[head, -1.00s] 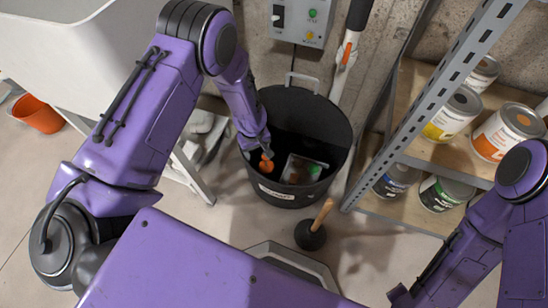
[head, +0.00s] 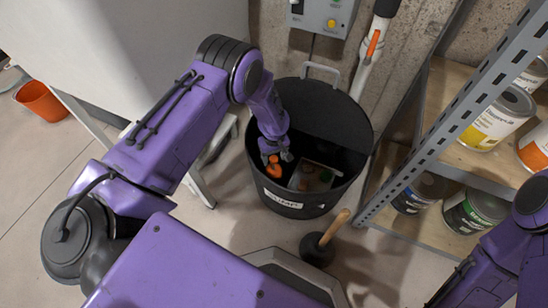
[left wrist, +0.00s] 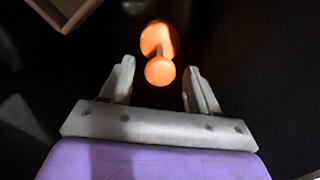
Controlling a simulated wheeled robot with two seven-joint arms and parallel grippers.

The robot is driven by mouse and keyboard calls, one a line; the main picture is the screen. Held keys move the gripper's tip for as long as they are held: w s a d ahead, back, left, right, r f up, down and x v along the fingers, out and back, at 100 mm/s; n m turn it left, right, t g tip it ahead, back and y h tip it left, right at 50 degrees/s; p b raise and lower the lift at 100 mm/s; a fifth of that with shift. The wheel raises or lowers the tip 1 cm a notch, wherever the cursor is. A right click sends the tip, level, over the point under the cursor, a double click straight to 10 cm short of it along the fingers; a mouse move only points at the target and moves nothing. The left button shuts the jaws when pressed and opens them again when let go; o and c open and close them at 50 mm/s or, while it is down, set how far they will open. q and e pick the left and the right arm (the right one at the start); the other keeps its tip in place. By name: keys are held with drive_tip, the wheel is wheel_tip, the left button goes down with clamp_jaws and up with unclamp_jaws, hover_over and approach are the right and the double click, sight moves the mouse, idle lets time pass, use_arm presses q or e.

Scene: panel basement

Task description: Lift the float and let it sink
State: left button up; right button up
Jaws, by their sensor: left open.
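The orange float (head: 274,169) is inside the black bin (head: 352,120), near its left front wall. In the left wrist view it shows as a rounded orange body (left wrist: 157,36) with an orange knob (left wrist: 160,72) on the nearer end. My left gripper (head: 277,157) reaches down into the bin, right at the float. Its jaws are open, with the knob between the fingertips and the larger body beyond them. I cannot tell whether either finger touches it. My right arm shows at the lower right, but its gripper is out of view.
A pale box (head: 322,165) sits inside the bin, right of the float. A grey control panel (head: 320,12) hangs behind. A plunger (head: 318,248) stands in front. A metal shelf (head: 440,140) with paint cans is at the right. An orange bucket (head: 42,102) is far left.

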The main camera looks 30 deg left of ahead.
use_arm(q)
clamp_jaws()
wheel_tip(320, 180, up, 8)
drive_tip(key=p, duration=0.7)
drive_tip(key=shift+f, duration=0.45)
unclamp_jaws()
wheel_tip(320, 180, up, 11)
drive_tip(key=p, duration=0.3)
drive_tip(key=shift+f, duration=0.2)
drive_tip(key=shift+f, duration=0.1)
